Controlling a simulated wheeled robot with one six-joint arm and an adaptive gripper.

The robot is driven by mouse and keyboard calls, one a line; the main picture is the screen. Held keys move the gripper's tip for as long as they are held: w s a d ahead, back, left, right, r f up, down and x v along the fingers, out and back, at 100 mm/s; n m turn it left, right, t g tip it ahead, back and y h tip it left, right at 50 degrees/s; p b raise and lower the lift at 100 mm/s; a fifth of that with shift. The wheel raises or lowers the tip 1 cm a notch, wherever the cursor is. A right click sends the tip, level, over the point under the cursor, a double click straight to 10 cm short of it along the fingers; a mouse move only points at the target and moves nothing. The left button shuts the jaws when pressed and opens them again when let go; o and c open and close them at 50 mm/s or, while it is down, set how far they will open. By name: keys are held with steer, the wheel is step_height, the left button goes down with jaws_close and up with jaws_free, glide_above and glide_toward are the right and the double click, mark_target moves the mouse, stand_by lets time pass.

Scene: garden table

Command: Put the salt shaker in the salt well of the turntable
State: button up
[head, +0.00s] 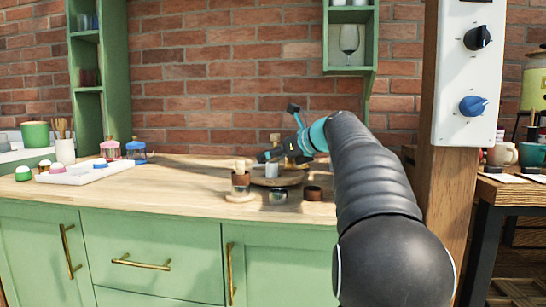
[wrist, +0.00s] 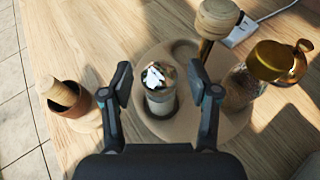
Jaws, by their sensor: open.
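The salt shaker (wrist: 160,97), a clear cylinder with a silver top, stands upright on the round wooden turntable (wrist: 140,61). My gripper (wrist: 158,86) is open, with one finger on each side of the shaker and gaps visible between them.
A jar with a gold lid (wrist: 268,60) and a wooden mill (wrist: 216,18) stand close to the shaker. A brown cup (wrist: 77,105) with wooden contents is at the left. In the head view, a white tray (head: 85,177) lies farther left, with bare counter between.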

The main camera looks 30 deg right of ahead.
steer(key=shift+r, duration=0.1)
steer(key=shift+s+r, duration=0.15)
steer(key=p+v, duration=0.1)
steer(key=v, duration=1)
steer(key=shift+s+d, duration=0.15)
steer(key=shift+s, duration=0.1)
steer(key=shift+r, duration=0.1)
steer(key=a+f+n, duration=0.1)
steer(key=a, duration=0.2)
steer(key=s+a+f+n+g, duration=0.1)
steer(key=a+f+n, duration=0.1)
steer(key=s+a+f+n+g, duration=0.1)
steer(key=a+f+n, duration=0.1)
steer(key=a, duration=0.1)
steer(key=shift+s+a+f, duration=0.25)
steer(key=shift+a, duration=0.05)
steer(key=s+a+f+n+g+h, duration=0.2)
steer(key=s+a+f+n+g, duration=0.1)
steer(key=s+a+f+n, duration=0.6)
steer(key=s+a+f+n+g+h, duration=0.1)
steer(key=s+a+f+n, duration=0.2)
steer(key=s+f+n, duration=0.5)
steer(key=s+a+f+n+g+h, duration=0.1)
steer(key=s+a+f+n+h, duration=0.1)
steer(key=s+f+n, duration=0.6)
step_height(320, 180, down, 4)
steer(key=shift+a+r+n, duration=0.15)
steer(key=shift+a+n, duration=0.3)
steer(key=shift+n, duration=0.35)
